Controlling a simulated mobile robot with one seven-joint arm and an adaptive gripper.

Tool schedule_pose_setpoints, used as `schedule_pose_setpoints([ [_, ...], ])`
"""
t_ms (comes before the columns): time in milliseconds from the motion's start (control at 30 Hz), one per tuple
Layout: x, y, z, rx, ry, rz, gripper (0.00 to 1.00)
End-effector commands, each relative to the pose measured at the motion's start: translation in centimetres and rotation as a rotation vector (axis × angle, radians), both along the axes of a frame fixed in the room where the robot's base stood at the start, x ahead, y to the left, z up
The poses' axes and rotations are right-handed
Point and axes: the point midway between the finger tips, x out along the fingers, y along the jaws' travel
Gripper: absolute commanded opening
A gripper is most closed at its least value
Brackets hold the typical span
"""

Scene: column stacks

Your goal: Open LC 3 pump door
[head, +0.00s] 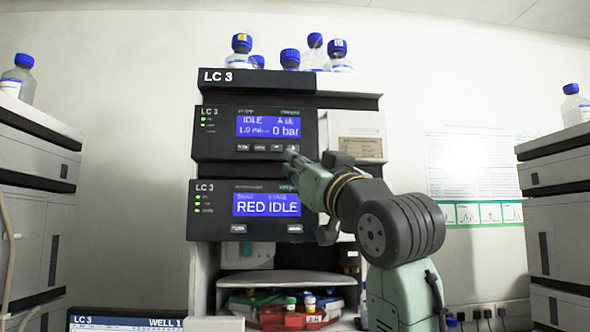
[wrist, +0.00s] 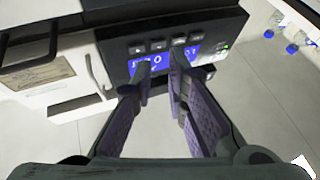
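The LC 3 pump module (head: 255,112) is the upper dark panel of the middle stack, with a blue display reading IDLE and 0 bar. It looks upside down in the wrist view (wrist: 118,50). Beside its dark front is a pale door panel (head: 357,128), carrying a label; it also shows in the wrist view (wrist: 40,97). A pale upright handle (wrist: 93,72) stands on that panel's edge near the dark front. The door looks shut. My gripper (head: 300,162) is in front of the pump's lower right. Its two fingertips (wrist: 159,77) are apart, over the display in the wrist view, with nothing between them.
Blue-capped bottles (head: 290,58) stand on top. Other stacks flank it at left (head: 35,185) and right (head: 560,215). A monitor (head: 125,322) is at lower left.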

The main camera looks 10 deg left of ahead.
Motion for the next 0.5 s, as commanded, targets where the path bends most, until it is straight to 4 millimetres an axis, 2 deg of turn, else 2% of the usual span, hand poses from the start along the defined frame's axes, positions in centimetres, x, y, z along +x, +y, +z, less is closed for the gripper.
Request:
schedule_pose_setpoints([
  [167, -0.07, 0.97, -0.48, 0.007, -0.018, 0.01, 0.14],
  [500, -0.07, 1.03, -0.5, 0.007, -0.019, 0.01, 0.14],
])
